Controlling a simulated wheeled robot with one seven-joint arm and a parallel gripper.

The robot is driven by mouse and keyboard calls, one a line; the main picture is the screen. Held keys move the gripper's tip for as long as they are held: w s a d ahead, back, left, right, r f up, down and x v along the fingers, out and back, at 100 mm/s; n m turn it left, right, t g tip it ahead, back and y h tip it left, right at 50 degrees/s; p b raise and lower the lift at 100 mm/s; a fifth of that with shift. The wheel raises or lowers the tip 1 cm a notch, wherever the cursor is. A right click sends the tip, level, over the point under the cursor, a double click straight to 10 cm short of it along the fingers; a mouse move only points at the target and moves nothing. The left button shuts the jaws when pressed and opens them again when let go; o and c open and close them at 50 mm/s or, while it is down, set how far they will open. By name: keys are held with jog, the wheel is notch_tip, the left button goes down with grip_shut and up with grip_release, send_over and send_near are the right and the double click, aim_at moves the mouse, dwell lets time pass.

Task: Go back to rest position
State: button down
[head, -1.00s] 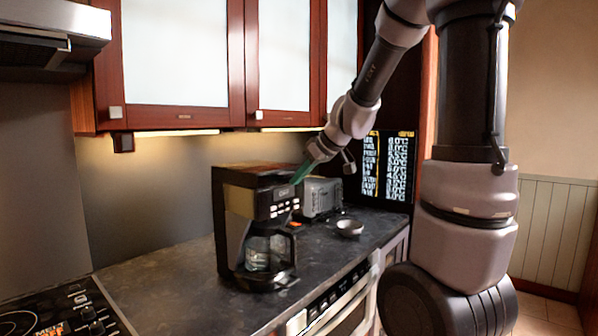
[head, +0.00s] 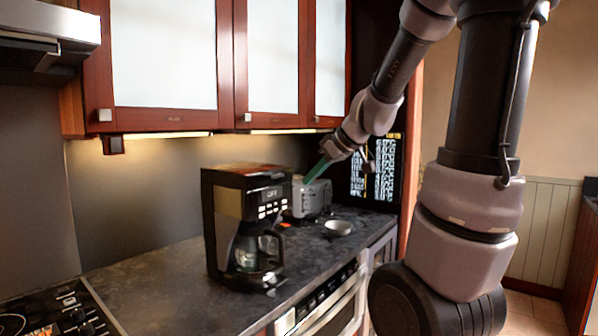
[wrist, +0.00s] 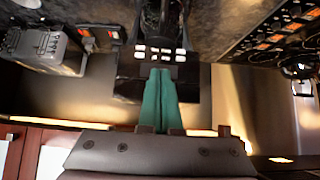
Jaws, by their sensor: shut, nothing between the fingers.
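My gripper (head: 318,170) has green fingers and is held in the air above the counter, in front of the toaster and right of the coffee maker's top. In the wrist view my gripper (wrist: 161,72) shows its green fingers side by side, closed with nothing between them. The black coffee maker (head: 225,205) stands upright on the counter with its glass carafe inside. In the wrist view the coffee maker (wrist: 130,68) is beyond the fingertips. No microwave drawer can be told for certain; an appliance with a steel handle (head: 345,300) is set under the counter.
The grey toaster (head: 312,198) and a small bowl (head: 338,228) sit farther back on the counter (head: 165,285). Wall cabinets (head: 165,60) hang above. A cooktop (head: 65,312) is at the lower left. The counter left of the coffee maker is clear.

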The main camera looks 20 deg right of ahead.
jog(key=s+a+r+m+h, duration=0.1)
jog(key=s+r+m, duration=0.1)
jog(key=s+m, duration=0.3)
jog(key=s+a+r+m+h, duration=0.2)
jog(key=s+m, duration=0.4)
jog(key=s, duration=0.5)
jog(key=shift+s+r, duration=0.15)
jog(key=shift+s, duration=0.2)
